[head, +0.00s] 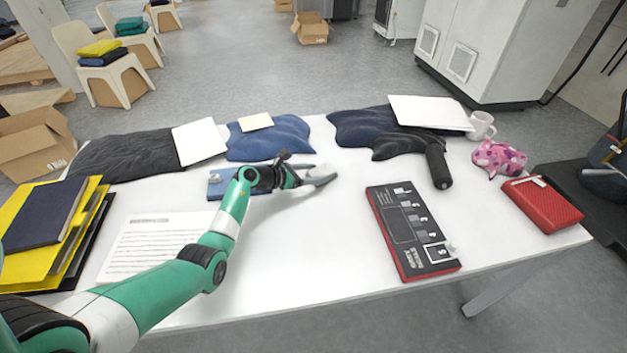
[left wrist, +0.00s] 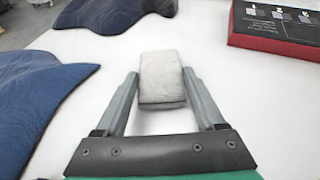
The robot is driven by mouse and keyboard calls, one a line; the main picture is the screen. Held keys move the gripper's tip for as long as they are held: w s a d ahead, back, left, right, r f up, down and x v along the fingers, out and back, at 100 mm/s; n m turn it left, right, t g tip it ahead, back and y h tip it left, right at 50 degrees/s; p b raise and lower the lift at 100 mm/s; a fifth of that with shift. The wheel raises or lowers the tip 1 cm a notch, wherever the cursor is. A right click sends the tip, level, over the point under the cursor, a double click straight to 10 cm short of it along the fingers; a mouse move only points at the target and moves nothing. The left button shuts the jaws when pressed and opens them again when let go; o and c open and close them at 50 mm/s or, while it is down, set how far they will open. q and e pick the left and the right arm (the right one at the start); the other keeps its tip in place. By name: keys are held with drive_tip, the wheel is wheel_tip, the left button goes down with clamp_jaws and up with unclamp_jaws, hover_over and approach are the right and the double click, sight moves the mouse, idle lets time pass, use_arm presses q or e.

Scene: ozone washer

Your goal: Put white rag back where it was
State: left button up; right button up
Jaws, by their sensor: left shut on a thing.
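The white rag (left wrist: 161,78) is a small, folded, pale grey-white cloth between the two fingers of my left gripper (left wrist: 160,88) in the left wrist view. The fingers are shut on its sides, and its far end sticks out beyond the tips. In the head view my left gripper (head: 322,176) is low over the middle of the white table, and the rag (head: 322,170) shows only as a small pale patch at the fingertips. I cannot tell whether the rag touches the tabletop. My right gripper is not in view.
Behind the gripper lie a blue cloth (head: 285,138) and a dark cloth (head: 352,127). A red-and-black box (head: 410,232) is to the right, with a black handheld tool (head: 437,165) behind it. Papers (head: 150,243) and folders (head: 50,235) are at left. The table's front middle is bare.

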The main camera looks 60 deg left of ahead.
use_arm(q)
drive_tip(key=shift+f, duration=0.3)
drive_tip(key=o, duration=1.3)
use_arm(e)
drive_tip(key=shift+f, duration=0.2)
use_arm(q)
drive_tip(key=shift+o, duration=0.2)
drive_tip(key=shift+r+p, duration=0.3)
drive_tip(key=shift+r, duration=0.05)
drive_tip(key=p+v, duration=0.6)
drive_tip(key=v, duration=0.5)
drive_tip(key=shift+s, duration=0.5)
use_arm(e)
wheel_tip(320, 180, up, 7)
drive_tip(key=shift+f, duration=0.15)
use_arm(q)
drive_tip(key=shift+r, duration=0.1)
